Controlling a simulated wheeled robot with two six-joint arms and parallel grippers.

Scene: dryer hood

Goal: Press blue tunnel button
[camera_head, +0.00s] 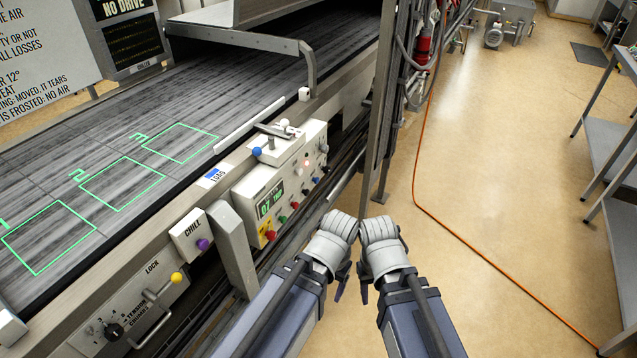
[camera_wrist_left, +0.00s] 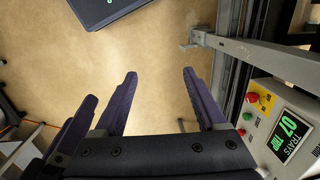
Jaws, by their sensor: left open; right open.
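The cream control panel (camera_head: 285,180) on the side of the conveyor has a green-lit display (camera_head: 270,202) and a row of small coloured buttons. Red and green ones show clearly; a small dark bluish one (camera_head: 317,180) near the far end is too small to be sure of. A blue ball knob (camera_head: 257,152) sits on top of the panel. My left gripper (camera_head: 340,287) is open and empty, to the right of and apart from the panel. In the left wrist view its fingers (camera_wrist_left: 160,88) are spread over the floor. My right gripper (camera_head: 364,289) is open beside it.
The conveyor (camera_head: 110,150) with green numbered squares runs along the left. A CHILL box (camera_head: 190,235) with a purple knob and a yellow-knobbed lever (camera_head: 176,278) are nearer. A metal post (camera_head: 383,110) stands beyond the grippers. An orange cable (camera_head: 470,245) crosses the open floor.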

